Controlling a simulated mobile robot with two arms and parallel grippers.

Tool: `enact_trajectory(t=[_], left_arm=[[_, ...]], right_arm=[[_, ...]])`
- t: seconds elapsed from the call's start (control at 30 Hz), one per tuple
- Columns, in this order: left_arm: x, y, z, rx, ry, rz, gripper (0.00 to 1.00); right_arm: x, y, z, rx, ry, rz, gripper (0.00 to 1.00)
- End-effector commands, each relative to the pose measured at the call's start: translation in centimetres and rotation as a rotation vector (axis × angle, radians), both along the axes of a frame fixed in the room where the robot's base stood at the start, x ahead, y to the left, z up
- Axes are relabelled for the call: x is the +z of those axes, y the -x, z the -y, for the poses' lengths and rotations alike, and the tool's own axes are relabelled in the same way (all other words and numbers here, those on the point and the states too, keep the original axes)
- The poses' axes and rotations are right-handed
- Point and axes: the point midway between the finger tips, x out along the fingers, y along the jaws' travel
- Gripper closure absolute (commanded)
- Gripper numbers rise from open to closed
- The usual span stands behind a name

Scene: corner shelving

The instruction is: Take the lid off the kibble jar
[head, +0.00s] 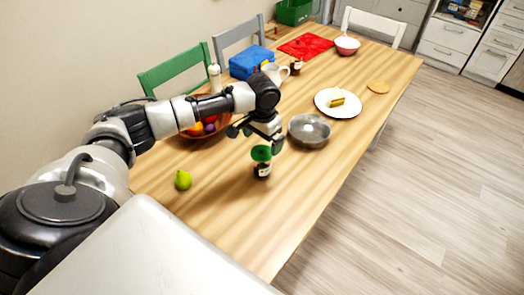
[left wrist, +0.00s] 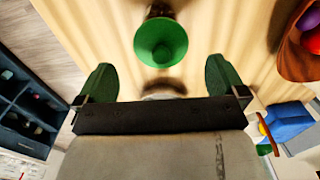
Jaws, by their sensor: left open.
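The kibble jar (head: 263,171) is a small dark jar with a pale label, upright near the front edge of the wooden table. A green lid (head: 261,153) sits on top of it. In the left wrist view the lid (left wrist: 161,43) is a green disc, with a bit of the dark jar (left wrist: 160,10) behind it. My left gripper (head: 256,138) is open and empty just above the lid. In the left wrist view the lid lies ahead of the gap between the green-padded fingers of the gripper (left wrist: 160,78), apart from both. My right gripper is not in view.
A fruit bowl (head: 203,128) is behind my left arm. A white plate (head: 338,111) lies farther right. The table in front of the jar is clear.

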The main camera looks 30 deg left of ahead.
Motion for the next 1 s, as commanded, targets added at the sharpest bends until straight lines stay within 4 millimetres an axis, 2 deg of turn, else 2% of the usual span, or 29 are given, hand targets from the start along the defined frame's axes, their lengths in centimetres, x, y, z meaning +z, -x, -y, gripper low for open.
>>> enact_trajectory(t=[0.1,0.23,0.53,0.87,1.0], left_arm=[[-1.8,0.6,-0.2,0.0,-0.002,-0.005,0.0],[-3.5,0.5,-0.1,-0.001,0.0,-0.002,0.0],[-4.0,0.5,-0.2,-0.002,0.0,0.0,0.0],[-4.0,0.5,-0.2,-0.001,-0.001,0.0,0.51],[-3.9,0.5,-0.2,-0.001,-0.001,0.0,0.51]], right_arm=[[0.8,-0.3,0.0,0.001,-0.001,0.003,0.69],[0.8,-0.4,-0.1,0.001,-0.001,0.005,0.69],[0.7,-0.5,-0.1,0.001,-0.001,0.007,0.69],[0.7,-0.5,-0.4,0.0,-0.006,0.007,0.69],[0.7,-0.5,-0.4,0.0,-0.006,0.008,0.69]])
